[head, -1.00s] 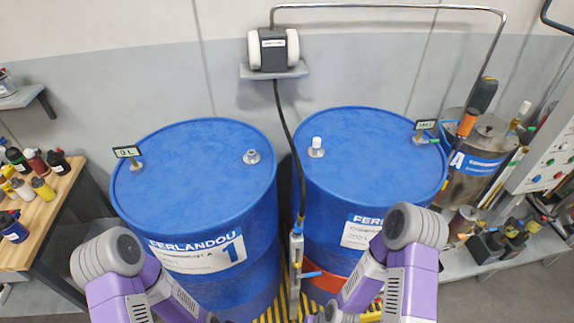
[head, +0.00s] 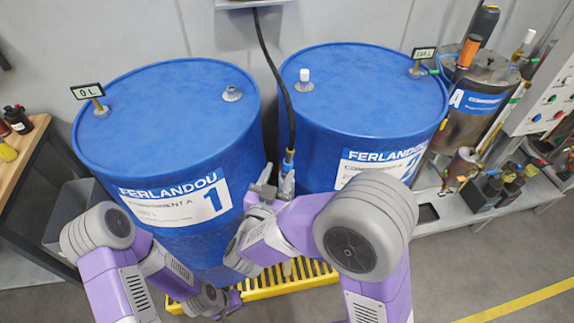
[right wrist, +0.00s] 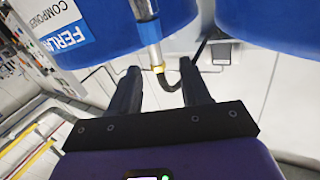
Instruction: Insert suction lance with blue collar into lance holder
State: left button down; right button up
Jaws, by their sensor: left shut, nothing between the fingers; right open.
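The suction lance with the blue collar (head: 288,163) stands between the two drums, its black hose running upward. The right wrist view shows its grey shaft, blue collar (right wrist: 149,33), brass fitting and curved hose. My right gripper (head: 274,185) is open at the lance's top. In the right wrist view its two fingers (right wrist: 160,92) lie on either side of the hose; contact is not visible. My left gripper (head: 226,303) is shut and empty, low in front of drum 1, partly hidden by my arm. The lance's lower part is hidden by my right arm. I cannot make out the lance holder.
Blue drum 1 (head: 165,110) has an open bung fitting (head: 232,93) and a level gauge. Blue drum 2 (head: 365,85) has a white-capped bung (head: 304,80). A yellow grate (head: 290,283) lies below. A steel tank (head: 470,115) stands right; a wooden bench (head: 20,160) stands left.

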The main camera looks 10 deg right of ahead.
aim_at(288, 158)
jog(key=shift+h, duration=0.3)
jog(key=x, duration=0.3)
jog(key=b+x, duration=0.1)
jog(key=x, duration=0.2)
jog(key=shift+d+b, duration=0.3)
jog(key=shift+d, duration=0.05)
jog(key=shift+w+d, duration=0.15)
jog(key=shift+w, duration=0.25)
jog(key=shift+r, duration=0.1)
grip_shut()
